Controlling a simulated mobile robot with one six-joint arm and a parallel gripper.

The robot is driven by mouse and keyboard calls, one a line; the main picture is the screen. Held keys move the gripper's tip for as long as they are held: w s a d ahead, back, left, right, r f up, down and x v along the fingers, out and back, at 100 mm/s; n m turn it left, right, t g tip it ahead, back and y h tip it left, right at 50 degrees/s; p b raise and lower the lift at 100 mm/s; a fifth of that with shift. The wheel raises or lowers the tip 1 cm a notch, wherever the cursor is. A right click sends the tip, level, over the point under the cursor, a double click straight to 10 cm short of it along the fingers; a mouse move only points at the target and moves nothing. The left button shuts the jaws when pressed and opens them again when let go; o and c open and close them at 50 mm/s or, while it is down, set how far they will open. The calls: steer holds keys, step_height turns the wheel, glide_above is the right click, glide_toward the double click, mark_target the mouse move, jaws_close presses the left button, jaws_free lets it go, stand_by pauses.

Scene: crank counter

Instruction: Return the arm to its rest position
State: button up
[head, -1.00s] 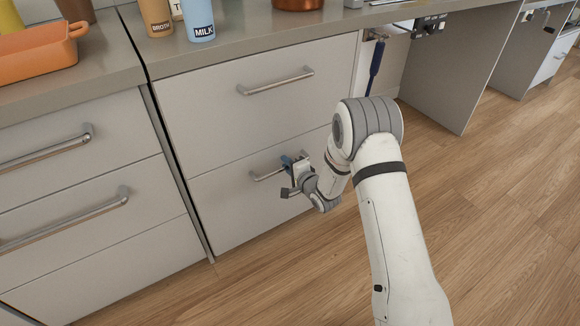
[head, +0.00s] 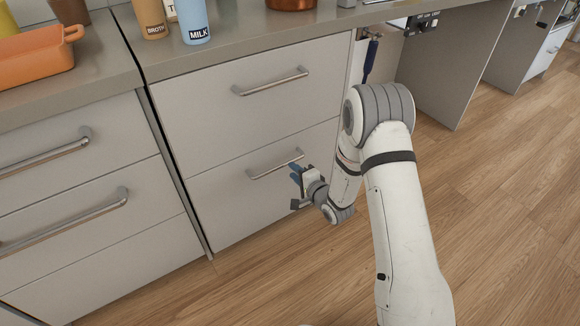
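My gripper (head: 293,188) is low in front of the lower drawer (head: 238,203) of the middle cabinet. It is just below and to the right of that drawer's bar handle (head: 275,165). Two fingers show spread apart, a blue one above and a dark one below, with nothing seen between them. The handle looks free of the fingers, though the small gap is hard to judge. My white arm reaches in from the lower right, bent at the elbow. The drawer is shut.
The upper drawer (head: 245,105) is shut, with its own handle (head: 270,82). More drawers (head: 75,180) stand at the left. Wood floor (head: 500,220) is clear at the right.

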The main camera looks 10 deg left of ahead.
steer(key=shift+s+d+r, duration=0.1)
steer(key=shift+s+d, duration=0.2)
stand_by(0.4)
steer(key=w+d+r+n+h+p, duration=0.1)
steer(key=d+r+h+p, duration=0.25)
steer(key=r, duration=0.45)
steer(key=w+d+r+n+h+p, duration=0.1)
steer(key=d+r+n+h+p, duration=0.1)
steer(key=d+r+p, duration=0.45)
steer(key=s+d+r+n+g+h+p, duration=0.1)
steer(key=s+d+r+h+p, duration=0.2)
steer(key=r, duration=0.6)
steer(key=s+d+r+n+g+h+p, duration=0.1)
steer(key=s+d+r+p, duration=0.15)
steer(key=d+r, duration=0.45)
steer(key=s+d+r+n+g+p, duration=0.2)
steer(key=s+r+p, duration=0.4)
steer(key=s+r, duration=0.5)
steer(key=s+d+r+n+g+h+p, duration=0.1)
steer(key=s+d+r+n+g+p, duration=0.1)
steer(key=s+d+r+g+p, duration=0.2)
steer(key=s+d+r+p, duration=0.1)
steer(key=s+r+p, duration=0.2)
steer(key=s+r, duration=0.4)
steer(key=shift+s+d+r, duration=0.25)
steer(key=shift+s+r, duration=0.05)
steer(key=shift+s, duration=2.05)
